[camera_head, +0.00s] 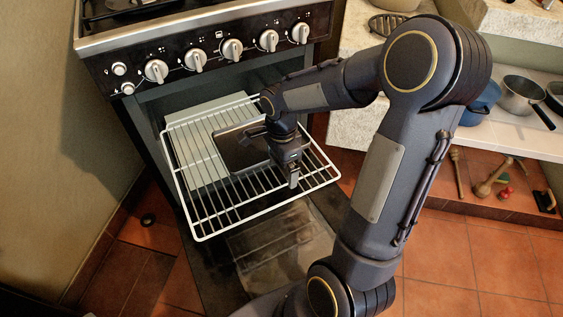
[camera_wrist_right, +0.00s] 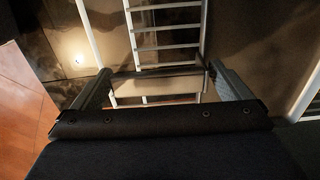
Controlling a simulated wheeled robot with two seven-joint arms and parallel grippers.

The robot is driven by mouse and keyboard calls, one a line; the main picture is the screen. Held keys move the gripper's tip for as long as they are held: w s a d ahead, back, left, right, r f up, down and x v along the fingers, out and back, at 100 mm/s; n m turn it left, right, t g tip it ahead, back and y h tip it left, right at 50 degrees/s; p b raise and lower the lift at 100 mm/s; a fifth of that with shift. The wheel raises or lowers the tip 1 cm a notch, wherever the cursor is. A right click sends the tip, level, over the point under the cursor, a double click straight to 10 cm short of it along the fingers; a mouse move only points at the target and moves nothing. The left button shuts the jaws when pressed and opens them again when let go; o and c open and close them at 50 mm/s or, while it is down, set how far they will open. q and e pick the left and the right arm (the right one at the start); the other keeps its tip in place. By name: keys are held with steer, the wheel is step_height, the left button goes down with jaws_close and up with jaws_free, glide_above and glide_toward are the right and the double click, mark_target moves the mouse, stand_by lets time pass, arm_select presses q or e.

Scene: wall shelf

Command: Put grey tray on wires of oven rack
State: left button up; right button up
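A square dark grey tray (camera_head: 238,150) with a shiny surface and a lighter rim lies flat over the wires of the white oven rack (camera_head: 222,208). The rack is pulled out of the oven at an angle. My right gripper (camera_head: 293,180) points down over the rack, just right of the tray. In the right wrist view its fingers (camera_wrist_right: 157,76) stand wide apart, with a dark edge and a pale reflecting surface between them. I cannot tell whether the fingers touch the tray. The wrist hides the tray's right side. My left gripper is out of view.
A pale flat panel (camera_head: 190,160) shows behind and below the rack wires. The oven door (camera_head: 275,245) hangs open under the rack. The oven front with its knobs (camera_head: 232,49) is above. A shelf with pots (camera_head: 518,95) stands at the right.

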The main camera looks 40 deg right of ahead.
steer(key=shift+r, duration=0.15)
step_height(320, 180, up, 12)
steer(key=p, duration=0.5)
steer(key=s+a+r+n+t+y, duration=0.1)
steer(key=s+a+n+t+y, duration=0.1)
steer(key=s+a+n, duration=0.3)
steer(key=s+a+r+n+t+y, duration=0.1)
steer(key=s+a+n, duration=0.4)
steer(key=s+n, duration=0.5)
steer(key=r+n+t, duration=0.1)
steer(key=n+t, duration=0.1)
steer(key=n, duration=0.1)
steer(key=shift+s+t+y, duration=0.15)
steer(key=shift+t+y, duration=0.15)
steer(key=shift+y, duration=0.1)
steer(key=shift+a, duration=0.1)
step_height(320, 180, up, 29)
steer(key=p, duration=2.8)
steer(key=shift+p, duration=0.35)
